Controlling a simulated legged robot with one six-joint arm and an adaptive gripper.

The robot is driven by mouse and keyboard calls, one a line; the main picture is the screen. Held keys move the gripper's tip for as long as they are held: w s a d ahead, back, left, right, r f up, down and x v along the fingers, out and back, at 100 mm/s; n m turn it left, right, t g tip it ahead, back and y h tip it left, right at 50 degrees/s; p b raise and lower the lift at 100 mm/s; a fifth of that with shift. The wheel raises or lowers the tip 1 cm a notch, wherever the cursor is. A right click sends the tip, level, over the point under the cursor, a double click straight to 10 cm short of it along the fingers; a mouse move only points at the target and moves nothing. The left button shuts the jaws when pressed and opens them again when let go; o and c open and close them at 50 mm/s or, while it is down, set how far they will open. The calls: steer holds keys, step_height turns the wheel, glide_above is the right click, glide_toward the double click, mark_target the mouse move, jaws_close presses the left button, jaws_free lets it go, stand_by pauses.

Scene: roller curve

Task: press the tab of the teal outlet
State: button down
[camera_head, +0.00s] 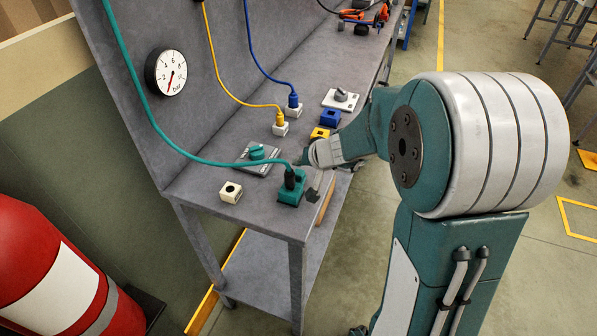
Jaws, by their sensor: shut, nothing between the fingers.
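The teal outlet (291,192) is a small block near the front right corner of the grey bench top. A dark plug (291,177) stands in its top, and a teal cable (190,156) runs from it up to the left. The outlet's tab is too small to make out. My gripper (313,188) is just right of the teal outlet, by the bench edge. It is shut and empty. Whether it touches the outlet cannot be told. My arm hides part of the bench edge.
A cream socket block (231,193) and a grey plate with a teal knob (257,154) lie left of the outlet. Yellow (319,134) and blue (330,118) blocks stand behind my gripper. Yellow and blue cables end in white sockets. A pressure gauge (166,72) is on the back panel.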

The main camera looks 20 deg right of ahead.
mark_target(299, 174)
steer(key=shift+r, duration=2.1)
steer(key=shift+s+a+r, duration=0.1)
steer(key=shift+r, duration=0.05)
steer(key=s+a+r+n+g, duration=0.1)
steer(key=s+a+r, duration=0.1)
steer(key=s+r, duration=0.35)
steer(key=s+a+r+n+g, duration=0.1)
steer(key=s+a+r+n, duration=0.1)
steer(key=s, duration=0.7)
steer(key=s+d+h, duration=0.4)
steer(key=s, duration=0.8)
steer(key=shift+s+r+h, duration=0.2)
steer(key=shift+r+h, duration=0.05)
steer(key=shift+h, duration=0.05)
